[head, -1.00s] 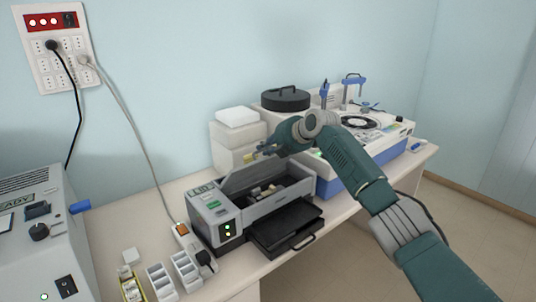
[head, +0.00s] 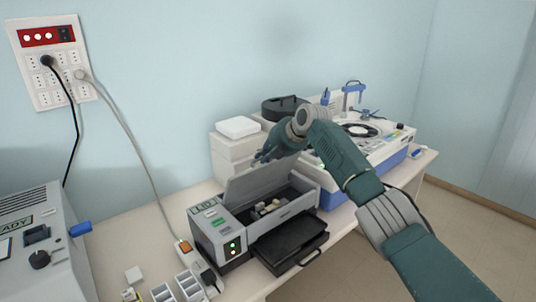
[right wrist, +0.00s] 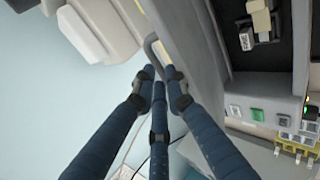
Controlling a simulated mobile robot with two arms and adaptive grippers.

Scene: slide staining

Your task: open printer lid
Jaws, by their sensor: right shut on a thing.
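The grey printer (head: 212,238) stands on the bench with its lid (head: 262,180) raised steeply on its back side. Its inside is exposed, with small pale parts in it, and a black tray (head: 290,246) sticks out at the front. My right gripper (head: 264,156) is at the upper edge of the lid. In the right wrist view its dark blue fingers (right wrist: 160,78) are closed together at a thin grey loop handle (right wrist: 150,45) on the lid. The exact contact is partly hidden by the fingers. My left gripper is not in view.
White boxes (head: 238,127) stand behind the lid. A white and blue machine (head: 372,158) stands to the right, behind my right arm. A power strip and white racks (head: 188,285) lie left of the printer. A grey machine (head: 40,240) is at far left.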

